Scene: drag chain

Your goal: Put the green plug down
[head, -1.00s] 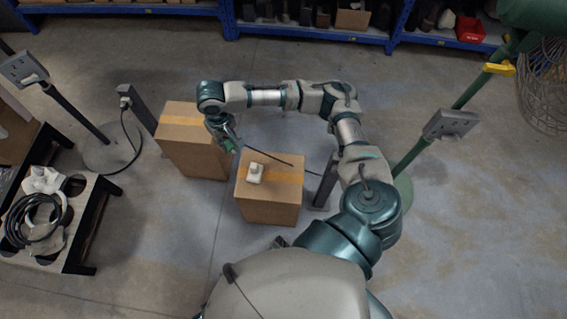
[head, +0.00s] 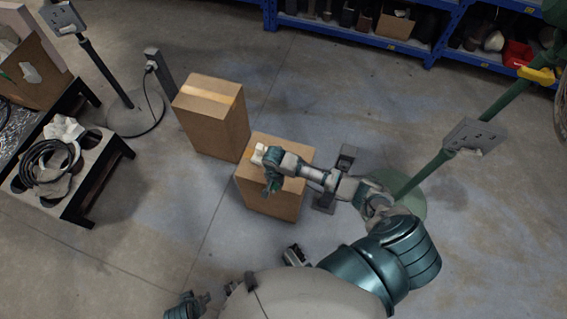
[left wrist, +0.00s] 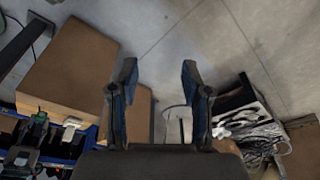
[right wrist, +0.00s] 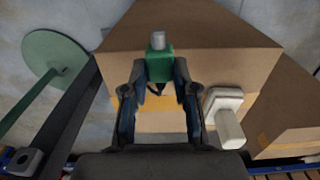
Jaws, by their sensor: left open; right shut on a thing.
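The green plug (right wrist: 160,66), with a grey tip, is between the fingertips of my right gripper (right wrist: 160,80), which is shut on it. In the head view my right gripper (head: 272,184) is over the near edge of the nearer cardboard box (head: 268,205). The plug looks held above the box; the exact gap is unclear. A white plug-like piece (right wrist: 226,116) lies on the box top, right of my right gripper in the right wrist view. My left gripper (left wrist: 158,85) is open and empty, low in the head view (head: 188,303).
A second cardboard box (head: 212,122) stands behind left. A grey post (head: 338,180) stands right of the nearer box. A black rack (head: 75,180) with coiled cable is left. Socket stands (head: 62,18) (head: 474,134) rise on both sides. Floor in front is clear.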

